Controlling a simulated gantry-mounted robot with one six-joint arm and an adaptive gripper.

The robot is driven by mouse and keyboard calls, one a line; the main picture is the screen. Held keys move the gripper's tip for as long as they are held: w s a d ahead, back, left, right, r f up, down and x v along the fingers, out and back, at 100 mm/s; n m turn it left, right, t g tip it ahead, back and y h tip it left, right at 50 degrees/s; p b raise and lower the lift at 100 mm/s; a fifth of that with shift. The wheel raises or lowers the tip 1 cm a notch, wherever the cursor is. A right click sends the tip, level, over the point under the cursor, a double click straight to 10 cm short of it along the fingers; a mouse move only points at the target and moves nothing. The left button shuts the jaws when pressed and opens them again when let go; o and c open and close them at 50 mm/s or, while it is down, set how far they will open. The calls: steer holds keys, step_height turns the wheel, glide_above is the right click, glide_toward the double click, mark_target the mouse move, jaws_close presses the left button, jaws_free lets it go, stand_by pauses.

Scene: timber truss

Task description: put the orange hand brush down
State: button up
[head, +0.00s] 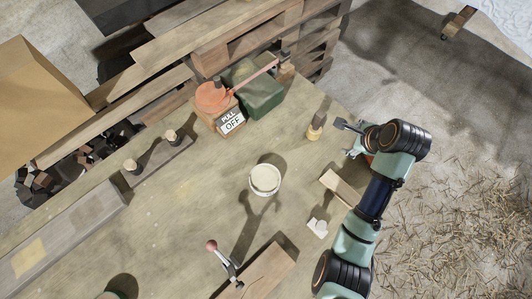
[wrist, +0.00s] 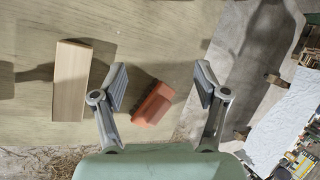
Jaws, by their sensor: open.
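The orange hand brush (wrist: 152,104) shows in the wrist view between the spread fingers of my gripper (wrist: 161,86), with a gap on each side. Its dark bristles face up and left, and it lies at a slant near the table edge. It looks to be resting on the wooden table (wrist: 150,30); whether it lies fully flat I cannot tell. In the head view my gripper (head: 352,139) is over the table's right edge, and only a sliver of the brush (head: 369,158) shows beneath my wrist.
A pale wood block (wrist: 72,80) lies left of the brush; it also shows in the head view (head: 343,189). A brush-like wooden item (head: 316,126), a white cup (head: 265,179) and a small white piece (head: 318,227) stand nearby. Beyond the table edge is floor with straw (head: 450,220).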

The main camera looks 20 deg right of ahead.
steer(key=w+a+r+n+t, duration=0.2)
steer(key=w+a+n, duration=0.2)
steer(key=a+n, duration=0.5)
steer(key=s+a+r+n+t, duration=0.2)
steer(key=a+r+n, duration=0.3)
steer(key=a, duration=0.4)
steer(key=s+a+r+n+t+y, duration=0.1)
steer(key=s+a+r+n, duration=0.1)
steer(key=a+n, duration=0.55)
steer(key=s+a+r+n+t, duration=0.2)
steer(key=a+r+n, duration=0.25)
steer(key=a, duration=0.55)
step_height(320, 180, up, 17)
steer(key=p, duration=1.7)
steer(key=shift+d+f, duration=0.15)
steer(key=shift+o, duration=0.6)
